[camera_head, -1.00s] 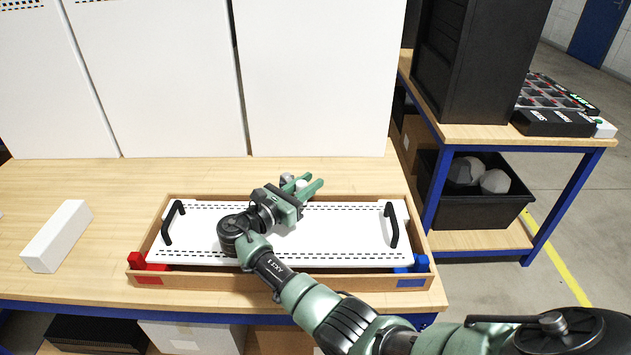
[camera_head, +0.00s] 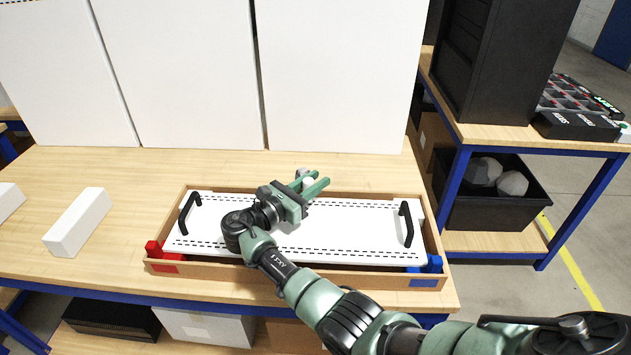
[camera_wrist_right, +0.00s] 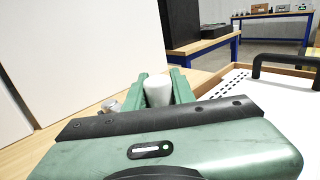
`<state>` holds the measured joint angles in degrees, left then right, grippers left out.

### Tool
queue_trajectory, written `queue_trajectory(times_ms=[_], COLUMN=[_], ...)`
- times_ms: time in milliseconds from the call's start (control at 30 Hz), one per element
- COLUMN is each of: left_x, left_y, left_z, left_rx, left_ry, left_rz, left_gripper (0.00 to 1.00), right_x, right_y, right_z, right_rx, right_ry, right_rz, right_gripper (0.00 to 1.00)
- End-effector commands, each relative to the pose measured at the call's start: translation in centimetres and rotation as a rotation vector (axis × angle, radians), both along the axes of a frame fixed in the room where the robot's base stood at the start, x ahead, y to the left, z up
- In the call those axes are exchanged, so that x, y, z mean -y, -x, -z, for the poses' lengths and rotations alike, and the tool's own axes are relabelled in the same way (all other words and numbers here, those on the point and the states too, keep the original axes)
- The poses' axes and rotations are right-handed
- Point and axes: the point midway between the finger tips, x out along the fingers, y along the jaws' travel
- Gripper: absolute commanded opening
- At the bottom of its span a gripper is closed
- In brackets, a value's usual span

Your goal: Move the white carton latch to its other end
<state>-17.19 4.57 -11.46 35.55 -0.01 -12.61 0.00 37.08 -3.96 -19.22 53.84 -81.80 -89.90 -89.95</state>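The white latch shows as a small rounded white piece (camera_head: 308,182) at the back edge of the shallow brown carton (camera_head: 300,277). In the right wrist view the white latch (camera_wrist_right: 157,91) stands between the two green fingers and fills most of the gap. My right gripper (camera_head: 313,183) reaches over the white panel to it, with one finger on each side, and looks shut on it. It also shows in the right wrist view (camera_wrist_right: 159,92). The latch's lower part is hidden. My left gripper is not in view.
A white panel (camera_head: 350,230) with two black handles lies in the carton. Red (camera_head: 155,250) and blue (camera_head: 434,264) pieces sit at its front corners. A white block (camera_head: 77,223) lies to the left. Tall white boards (camera_head: 340,75) stand behind. A black cabinet (camera_head: 500,70) stands at right.

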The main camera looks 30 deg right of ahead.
Motion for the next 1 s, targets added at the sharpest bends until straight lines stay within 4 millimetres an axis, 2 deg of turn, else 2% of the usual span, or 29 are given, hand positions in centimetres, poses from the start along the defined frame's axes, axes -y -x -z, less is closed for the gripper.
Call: queue_trajectory(times_ms=[33, 67, 100, 567, 667, 1000], left_x=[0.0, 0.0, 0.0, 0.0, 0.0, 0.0], left_y=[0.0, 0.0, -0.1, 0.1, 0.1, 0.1], left_z=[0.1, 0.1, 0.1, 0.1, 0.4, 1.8], left_rx=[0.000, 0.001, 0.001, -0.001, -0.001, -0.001], left_ry=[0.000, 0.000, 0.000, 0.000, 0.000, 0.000], left_rz=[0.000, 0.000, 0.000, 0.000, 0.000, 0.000], left_gripper=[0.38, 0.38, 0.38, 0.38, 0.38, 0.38], right_x=[-0.3, -0.3, -0.2, -0.2, -1.1, -6.3], right_y=[0.5, 0.5, 0.5, 0.3, 0.5, 2.2], right_z=[1.1, 1.0, 1.0, 0.5, 0.6, 0.8], right_rx=[-0.015, -0.015, -0.014, -0.008, -0.008, -0.009], right_ry=[-0.011, -0.010, -0.009, -0.004, -0.005, -0.005], right_rz=[0.007, 0.006, 0.006, 0.005, 0.002, 0.003], right_gripper=[0.36, 0.44, 0.46, 0.46, 0.46, 0.46])
